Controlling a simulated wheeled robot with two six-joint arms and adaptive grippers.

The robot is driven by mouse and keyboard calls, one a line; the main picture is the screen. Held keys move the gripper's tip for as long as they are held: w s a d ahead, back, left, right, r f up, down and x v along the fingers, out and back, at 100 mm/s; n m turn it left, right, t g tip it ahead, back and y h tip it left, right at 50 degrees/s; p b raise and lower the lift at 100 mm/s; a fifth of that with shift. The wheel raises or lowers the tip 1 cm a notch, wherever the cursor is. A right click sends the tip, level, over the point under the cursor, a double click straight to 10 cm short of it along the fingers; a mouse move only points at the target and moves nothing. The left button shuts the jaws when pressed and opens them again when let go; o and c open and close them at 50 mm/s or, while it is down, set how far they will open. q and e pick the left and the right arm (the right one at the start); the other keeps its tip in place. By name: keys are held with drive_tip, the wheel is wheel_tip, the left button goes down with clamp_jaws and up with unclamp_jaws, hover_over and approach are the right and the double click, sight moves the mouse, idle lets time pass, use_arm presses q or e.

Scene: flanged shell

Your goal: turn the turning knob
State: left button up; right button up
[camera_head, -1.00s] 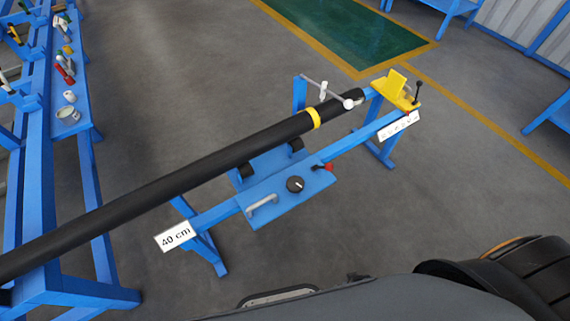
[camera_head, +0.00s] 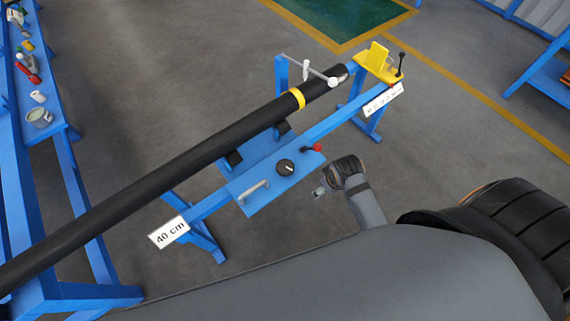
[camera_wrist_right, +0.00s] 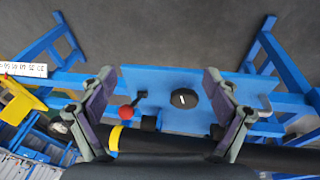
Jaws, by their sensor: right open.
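The turning knob (camera_head: 285,167) is a round black dial with a white pointer line, set on the blue panel (camera_head: 262,188) of the stand. In the right wrist view the knob (camera_wrist_right: 184,98) shows between the two fingers of my right gripper (camera_wrist_right: 168,82), which is open and empty and apart from the knob. In the head view part of my right gripper (camera_head: 322,190) shows just right of and below the panel. My left gripper is not in view.
A red-tipped lever (camera_head: 317,148) stands close beside the knob, and a grey handle (camera_head: 253,191) is on its other side. A long black pipe (camera_head: 180,150) with a yellow band lies behind the panel. A yellow bracket (camera_head: 378,66) sits at the stand's far end.

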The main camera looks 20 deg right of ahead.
wheel_tip(320, 180, up, 2)
drive_tip(key=w+n, duration=0.2)
drive_tip(key=n, duration=0.1)
drive_tip(key=n+g+y, duration=0.1)
drive_tip(key=n+g, duration=0.2)
drive_tip(key=n, duration=1.6)
approach(285, 166)
wheel_tip(285, 166, down, 9)
drive_tip(key=shift+s+f+b, duration=0.1)
drive_tip(key=shift+b, duration=0.8)
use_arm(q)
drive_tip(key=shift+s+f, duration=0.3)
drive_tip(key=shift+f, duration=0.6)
use_arm(e)
drive_tip(key=shift+c, duration=0.3)
drive_tip(key=c, duration=1.1)
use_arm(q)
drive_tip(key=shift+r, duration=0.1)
